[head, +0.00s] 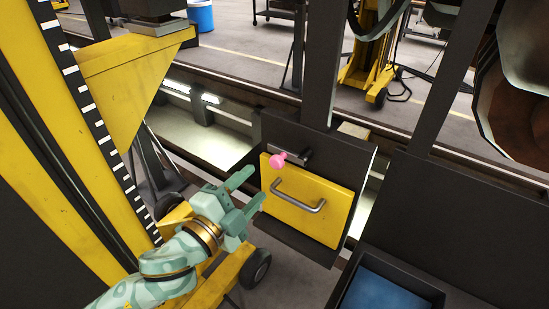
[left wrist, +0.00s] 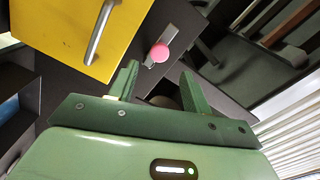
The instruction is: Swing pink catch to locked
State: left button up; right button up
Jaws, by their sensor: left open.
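The pink catch (head: 278,160) is a small round knob on a short grey bar, on the dark panel just above the yellow door's top edge. It also shows in the left wrist view (left wrist: 159,53), ahead of and between the fingertips. The yellow door (head: 300,222) has a grey bar handle (head: 298,197) and looks closed against the panel. My left gripper (head: 254,188) is open and empty, to the lower left of the pink knob and apart from it. In the left wrist view its two fingers (left wrist: 158,75) stand apart. My right gripper is not in view.
A yellow column with a bracket (head: 130,85) stands to the left of my left arm. A dark-rimmed bin with a blue inside (head: 385,285) is at the lower right. A dark post (head: 320,65) rises behind the panel. A wheel (head: 257,268) is below the gripper.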

aim_at(274, 164)
pick_arm(q)
jog(key=x, duration=0.9)
jog(key=shift+d, duration=0.1)
